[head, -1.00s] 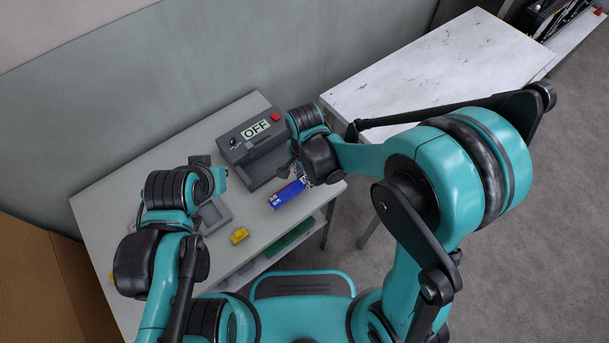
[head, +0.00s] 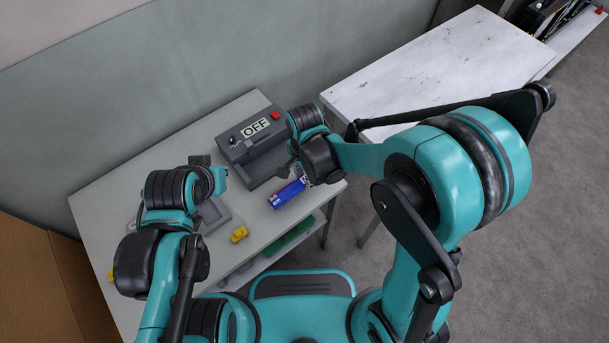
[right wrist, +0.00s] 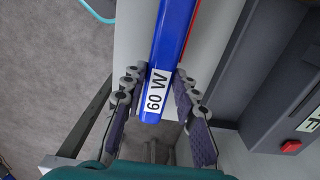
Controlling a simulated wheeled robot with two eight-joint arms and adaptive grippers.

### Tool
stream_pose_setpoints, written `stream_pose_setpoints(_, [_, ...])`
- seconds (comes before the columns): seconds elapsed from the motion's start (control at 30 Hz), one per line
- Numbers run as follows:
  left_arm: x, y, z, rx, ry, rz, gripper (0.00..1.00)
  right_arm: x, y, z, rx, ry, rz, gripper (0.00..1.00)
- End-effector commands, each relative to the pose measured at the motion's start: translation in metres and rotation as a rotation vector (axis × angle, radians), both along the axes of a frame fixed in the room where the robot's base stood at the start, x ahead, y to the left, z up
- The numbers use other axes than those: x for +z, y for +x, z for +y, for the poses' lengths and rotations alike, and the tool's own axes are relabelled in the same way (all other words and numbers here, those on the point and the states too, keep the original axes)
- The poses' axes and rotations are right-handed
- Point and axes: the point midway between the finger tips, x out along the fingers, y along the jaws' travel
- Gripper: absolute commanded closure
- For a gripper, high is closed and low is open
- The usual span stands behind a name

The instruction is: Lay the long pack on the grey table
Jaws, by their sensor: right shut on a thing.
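The long pack is blue with a white "60 W" label and a red edge. It lies in the jaws of my right gripper (head: 302,179), over the front right part of the grey table (head: 120,205). The pack (head: 287,194) points toward the lower left in the head view. In the right wrist view my right gripper (right wrist: 158,90) has its fingers on both sides of the pack (right wrist: 172,45), near the label. I cannot tell whether the pack touches the table. My left gripper is mostly hidden by its wrist, over the table's left part.
A dark grey device (head: 257,150) with an "OFF" display and red button stands close behind the pack. A yellow part (head: 239,235) and a grey tray-like part (head: 213,215) lie to the left. A white-topped table (head: 440,65) stands at the right.

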Motion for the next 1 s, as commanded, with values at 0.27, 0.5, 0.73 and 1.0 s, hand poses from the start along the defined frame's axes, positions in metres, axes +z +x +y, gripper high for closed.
stream_pose_setpoints(0.27, [-0.004, 0.000, 0.000, 0.000, 0.000, 0.000, 1.00, -0.005, 0.000, 0.000, 0.000, 0.000, 0.000, 1.00])
stream_pose_setpoints(0.5, [-0.008, 0.000, 0.000, 0.000, 0.000, 0.000, 1.00, -0.008, 0.000, 0.000, 0.000, 0.000, 0.000, 1.00])
stream_pose_setpoints(0.73, [-0.011, 0.000, 0.000, 0.000, 0.000, 0.000, 1.00, -0.011, 0.000, 0.000, 0.000, 0.000, 0.000, 1.00])
stream_pose_setpoints(1.0, [-0.014, 0.000, 0.000, 0.000, 0.000, 0.000, 1.00, -0.015, 0.000, 0.000, 0.000, 0.000, 0.000, 1.00])
